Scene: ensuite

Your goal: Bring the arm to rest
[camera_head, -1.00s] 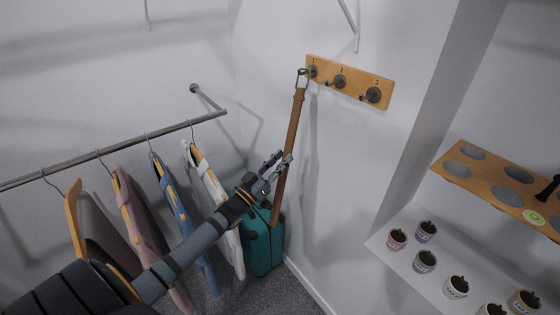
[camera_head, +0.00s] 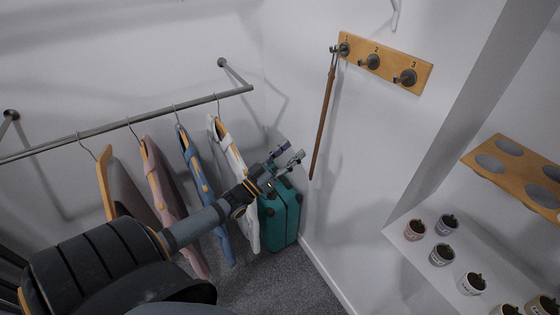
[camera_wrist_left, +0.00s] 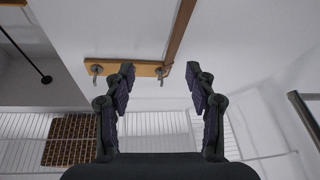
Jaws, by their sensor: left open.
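My left arm comes in from the lower left in the head view. Its gripper (camera_head: 288,153) is open and empty, in front of the wall above the teal suitcase (camera_head: 280,216). A brown strap (camera_head: 323,120) hangs from hook 1 of the wooden hook board (camera_head: 392,68), to the right of the gripper and apart from it. In the left wrist view the open fingers (camera_wrist_left: 160,72) have nothing between their pads, with the board (camera_wrist_left: 145,68) and strap (camera_wrist_left: 181,30) beyond them. My right gripper is not in view.
A metal rail (camera_head: 130,122) with several hanging garments (camera_head: 198,190) runs along the left wall, close to my arm. At the right are a wooden shelf with round holes (camera_head: 520,180) and a white ledge (camera_head: 420,262) with small plant pots. Grey carpet (camera_head: 295,280) is clear.

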